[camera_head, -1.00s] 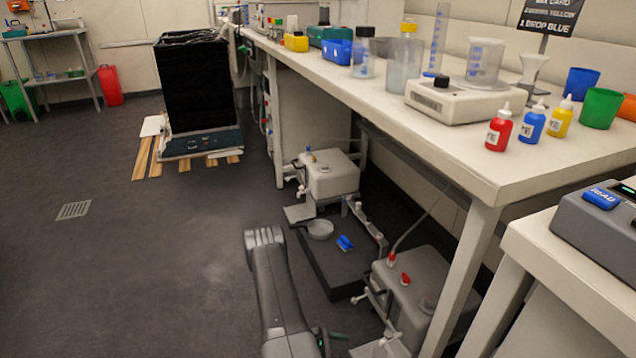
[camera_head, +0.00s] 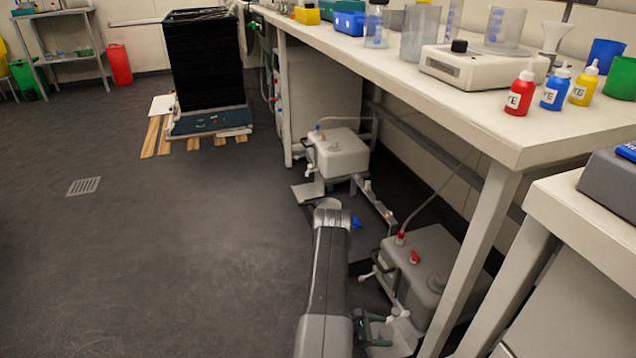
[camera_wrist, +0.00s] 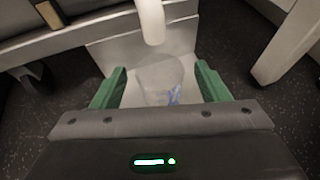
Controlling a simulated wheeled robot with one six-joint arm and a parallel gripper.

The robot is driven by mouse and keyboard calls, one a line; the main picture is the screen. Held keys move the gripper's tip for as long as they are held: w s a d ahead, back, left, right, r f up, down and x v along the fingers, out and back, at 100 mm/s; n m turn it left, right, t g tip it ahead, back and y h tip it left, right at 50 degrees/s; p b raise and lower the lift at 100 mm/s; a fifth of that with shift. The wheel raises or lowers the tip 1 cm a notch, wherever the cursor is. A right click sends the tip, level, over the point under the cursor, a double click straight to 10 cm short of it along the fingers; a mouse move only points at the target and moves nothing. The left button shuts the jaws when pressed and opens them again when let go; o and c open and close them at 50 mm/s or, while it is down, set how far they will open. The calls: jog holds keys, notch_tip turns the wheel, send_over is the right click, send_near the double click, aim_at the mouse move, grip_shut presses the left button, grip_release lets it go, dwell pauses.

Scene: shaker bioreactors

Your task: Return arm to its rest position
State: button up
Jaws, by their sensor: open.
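My gripper (camera_wrist: 158,88) has two green fingers spread apart in the wrist view. A clear beaker with blue marks (camera_wrist: 160,82) stands between them on a grey metal plate (camera_wrist: 112,52); I cannot tell whether the fingers touch it. A white spout (camera_wrist: 151,20) hangs just above and behind the beaker. The arm is stretched low over the floor.
The long bench (camera_head: 480,112) overhangs the tanks, with its leg (camera_head: 470,260) right of my gripper. A second white tank (camera_head: 340,152) stands farther back. A second table (camera_head: 575,245) is at the right. Open floor (camera_head: 170,260) lies to the left.

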jog(key=shift+x, duration=1)
jog(key=shift+r, duration=0.45)
